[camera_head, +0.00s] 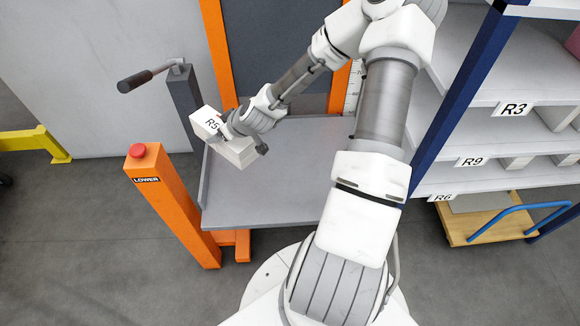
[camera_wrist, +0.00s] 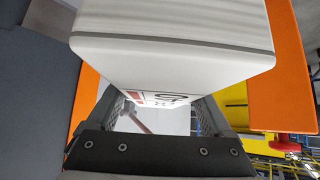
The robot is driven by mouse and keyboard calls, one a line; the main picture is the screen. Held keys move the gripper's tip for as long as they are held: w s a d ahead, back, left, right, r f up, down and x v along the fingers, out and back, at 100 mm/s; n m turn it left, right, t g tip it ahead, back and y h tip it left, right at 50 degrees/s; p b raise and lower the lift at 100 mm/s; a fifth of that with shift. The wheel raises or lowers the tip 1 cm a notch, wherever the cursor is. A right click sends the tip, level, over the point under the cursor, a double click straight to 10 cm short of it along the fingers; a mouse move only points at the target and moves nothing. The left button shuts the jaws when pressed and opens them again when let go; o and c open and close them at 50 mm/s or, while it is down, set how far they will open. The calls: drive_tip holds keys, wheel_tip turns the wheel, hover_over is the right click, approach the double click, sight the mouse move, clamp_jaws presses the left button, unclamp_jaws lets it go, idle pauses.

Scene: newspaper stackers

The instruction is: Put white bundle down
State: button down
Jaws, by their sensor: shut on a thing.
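A white bundle (camera_head: 236,152) labelled R5 is at the left end of my arm in the head view, over the far left part of a grey platform (camera_head: 270,190). My gripper (camera_head: 228,126) is shut on it. In the wrist view the white bundle (camera_wrist: 170,60) fills the upper middle, between the fingers of my gripper (camera_wrist: 160,110). Whether the bundle touches the platform cannot be told, as its underside is hidden.
An orange post (camera_head: 172,205) with a red button and a LOWER label stands left of the platform. A black-handled crank (camera_head: 135,81) is behind it. Shelves (camera_head: 490,88) marked R3, R9 and R6 stand at right. The platform's middle is clear.

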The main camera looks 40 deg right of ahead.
drive_tip(key=s+d+f+n+g+y, duration=0.1)
drive_tip(key=d+f+n+y, duration=0.4)
drive_tip(key=d, duration=0.6)
drive_tip(key=n+g, duration=0.3)
drive_tip(key=n, duration=0.1)
hover_over(299, 170)
wheel_tip(299, 170, down, 5)
wheel_tip(299, 170, down, 9)
drive_tip(key=shift+f+b, duration=0.1)
drive_tip(key=shift+b, duration=1.1)
unclamp_jaws()
drive_tip(key=p+v, duration=0.1)
drive_tip(key=v, duration=0.6)
drive_tip(key=shift+d, duration=0.25)
drive_tip(key=shift+s, duration=0.1)
